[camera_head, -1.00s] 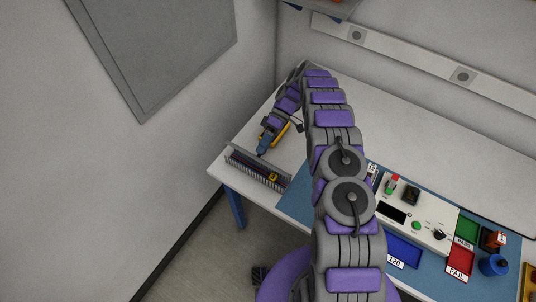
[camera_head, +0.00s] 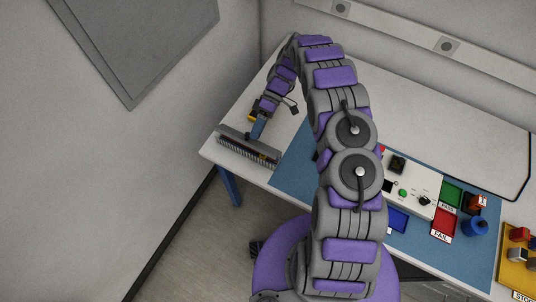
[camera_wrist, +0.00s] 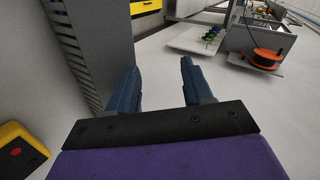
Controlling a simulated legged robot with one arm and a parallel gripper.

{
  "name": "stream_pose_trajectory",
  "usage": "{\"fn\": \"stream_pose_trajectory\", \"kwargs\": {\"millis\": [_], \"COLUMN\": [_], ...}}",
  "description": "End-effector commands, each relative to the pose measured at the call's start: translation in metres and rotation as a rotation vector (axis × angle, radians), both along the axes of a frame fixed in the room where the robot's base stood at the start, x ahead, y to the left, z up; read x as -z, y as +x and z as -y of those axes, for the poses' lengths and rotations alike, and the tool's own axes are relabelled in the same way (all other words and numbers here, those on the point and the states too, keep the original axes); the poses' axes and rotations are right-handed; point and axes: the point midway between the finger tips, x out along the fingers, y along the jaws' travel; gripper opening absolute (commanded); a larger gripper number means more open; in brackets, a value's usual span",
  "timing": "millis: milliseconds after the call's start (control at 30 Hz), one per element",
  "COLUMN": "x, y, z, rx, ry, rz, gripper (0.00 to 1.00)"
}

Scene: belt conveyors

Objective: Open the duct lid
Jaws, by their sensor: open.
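The grey slotted duct (camera_head: 262,159) lies along the near left edge of the white table. A smooth grey strip along its far upper side (camera_head: 232,134) looks like the lid, and it appears to lie along the duct. In the wrist view, the duct's slotted side (camera_wrist: 72,45) and a smooth grey face (camera_wrist: 108,50) stand at the left, beside the left finger. My gripper (camera_head: 256,132) reaches down at the duct's far side. In the wrist view its blue fingers (camera_wrist: 158,82) are apart with nothing between them. Contact with the lid cannot be told.
A yellow piece with a red dot (camera_wrist: 20,150) is near the duct at lower left. A control box (camera_head: 410,190) and colored bins (camera_head: 443,222) stand on the blue mat to the right. A wall is at left. The white table behind my gripper is mostly clear.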

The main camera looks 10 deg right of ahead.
Motion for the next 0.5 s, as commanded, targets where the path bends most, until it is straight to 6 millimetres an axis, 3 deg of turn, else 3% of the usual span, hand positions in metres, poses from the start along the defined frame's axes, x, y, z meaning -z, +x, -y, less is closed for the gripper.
{"fn": "stream_pose_trajectory", "kwargs": {"millis": [500], "x": [-0.007], "y": [-0.062], "z": [0.011], "rx": [0.002], "ry": [-0.002], "rz": [-0.004], "gripper": [0.50]}}
